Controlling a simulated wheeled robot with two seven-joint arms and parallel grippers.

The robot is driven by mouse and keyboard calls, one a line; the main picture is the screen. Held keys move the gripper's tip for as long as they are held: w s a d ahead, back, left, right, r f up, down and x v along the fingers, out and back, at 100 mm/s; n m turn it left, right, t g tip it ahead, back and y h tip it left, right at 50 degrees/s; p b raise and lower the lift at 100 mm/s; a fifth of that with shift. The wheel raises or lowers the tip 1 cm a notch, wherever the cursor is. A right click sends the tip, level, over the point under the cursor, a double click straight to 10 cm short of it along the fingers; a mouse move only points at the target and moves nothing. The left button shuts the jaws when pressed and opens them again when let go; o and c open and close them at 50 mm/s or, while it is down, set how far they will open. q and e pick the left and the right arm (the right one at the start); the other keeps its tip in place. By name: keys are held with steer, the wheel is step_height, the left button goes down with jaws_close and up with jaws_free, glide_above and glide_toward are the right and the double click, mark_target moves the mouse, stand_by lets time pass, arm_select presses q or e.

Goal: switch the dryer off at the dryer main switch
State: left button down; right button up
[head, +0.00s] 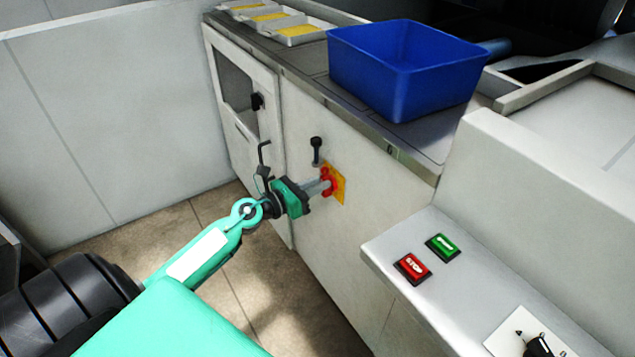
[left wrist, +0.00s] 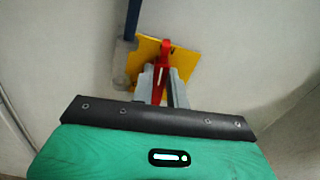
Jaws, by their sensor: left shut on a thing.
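The dryer main switch is a red rotary handle (head: 327,177) on a yellow plate (head: 340,185), mounted on the white cabinet front. In the left wrist view the red handle (left wrist: 164,62) stands upright in front of the yellow plate (left wrist: 187,60). My left gripper (head: 322,186) reaches the switch from the left and is shut on the red handle. In the left wrist view its grey fingers (left wrist: 163,88) lie on both sides of the handle and hide its lower part. My right gripper is not in view.
A black lever (head: 316,150) sticks out of the cabinet just above the switch. A blue bin (head: 405,70) stands on the cabinet top. A ledge at the right carries a red stop button (head: 412,268) and a green button (head: 442,247). The tiled floor at left is clear.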

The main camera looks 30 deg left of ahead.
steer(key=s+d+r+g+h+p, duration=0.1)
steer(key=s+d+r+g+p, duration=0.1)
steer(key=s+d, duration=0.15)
arm_select(q)
steer(key=shift+w+a+f+n+p, duration=0.1)
steer(key=shift+a+f+n+p, duration=0.15)
steer(key=shift+n+p, duration=1.85)
steer(key=shift+w+a+f+n+p, duration=0.2)
steer(key=shift+n+p, duration=0.45)
steer(key=shift+n, duration=2.85)
steer(key=shift+s+a+f+n+p, duration=0.15)
steer(key=shift+f+n+p, duration=0.25)
steer(key=shift+n+p, duration=1.7)
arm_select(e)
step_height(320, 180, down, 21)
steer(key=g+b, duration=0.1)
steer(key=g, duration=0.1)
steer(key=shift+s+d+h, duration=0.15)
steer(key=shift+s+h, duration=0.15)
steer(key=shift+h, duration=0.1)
arm_select(q)
steer(key=shift+w+n, duration=0.1)
steer(key=shift+n, duration=0.6)
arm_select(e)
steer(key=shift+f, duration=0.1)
arm_select(q)
steer(key=c, duration=1.4)
jaws_free()
